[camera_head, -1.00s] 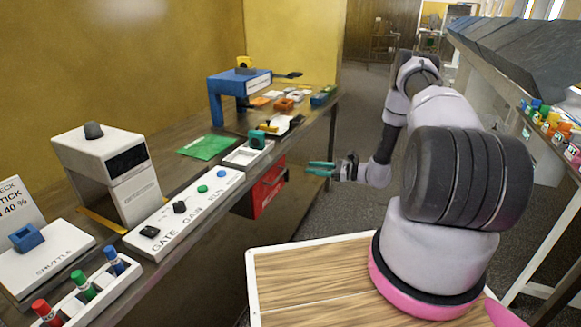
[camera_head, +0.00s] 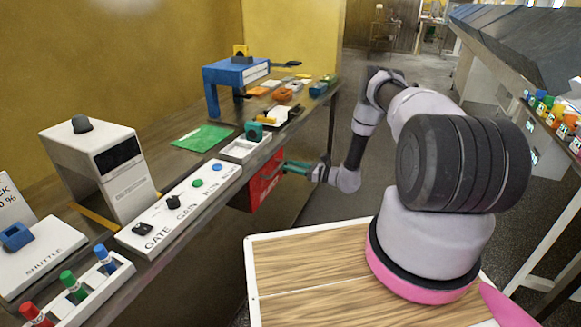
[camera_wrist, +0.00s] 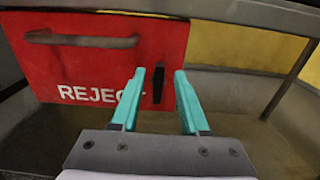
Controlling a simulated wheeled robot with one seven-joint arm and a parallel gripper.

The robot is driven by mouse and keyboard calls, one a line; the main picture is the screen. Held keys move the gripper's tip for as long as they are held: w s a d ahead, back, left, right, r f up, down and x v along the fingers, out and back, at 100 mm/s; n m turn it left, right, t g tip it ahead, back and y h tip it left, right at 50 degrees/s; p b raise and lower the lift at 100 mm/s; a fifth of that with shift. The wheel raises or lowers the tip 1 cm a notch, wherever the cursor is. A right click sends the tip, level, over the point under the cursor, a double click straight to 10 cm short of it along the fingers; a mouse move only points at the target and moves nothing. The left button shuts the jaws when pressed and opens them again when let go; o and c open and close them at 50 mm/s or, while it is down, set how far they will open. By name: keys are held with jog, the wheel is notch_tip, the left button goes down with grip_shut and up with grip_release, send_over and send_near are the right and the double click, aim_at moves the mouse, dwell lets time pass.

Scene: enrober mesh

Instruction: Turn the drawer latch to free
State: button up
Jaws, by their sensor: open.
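The red drawer (camera_wrist: 80,62), lettered "REJECT", fills the upper left of the wrist view with a dark bar handle (camera_wrist: 82,41) across its top. A small dark upright latch (camera_wrist: 158,84) sits at the right side of the drawer front. My gripper (camera_wrist: 158,74) is open, its two teal fingers on either side of the latch in the picture; I cannot tell whether they touch it. In the head view the drawer (camera_head: 264,182) hangs under the bench, and my gripper (camera_head: 286,167) is at its front, where the latch cannot be made out.
The bench (camera_head: 166,268) runs above the drawer, carrying a white control panel (camera_head: 165,226), a white box machine (camera_head: 92,160) and a blue frame (camera_head: 222,75). In the wrist view the bench edge (camera_wrist: 250,14) passes overhead.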

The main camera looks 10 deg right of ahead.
jog(key=shift+w+a, duration=0.2)
jog(key=shift+a, duration=0.1)
grip_shut()
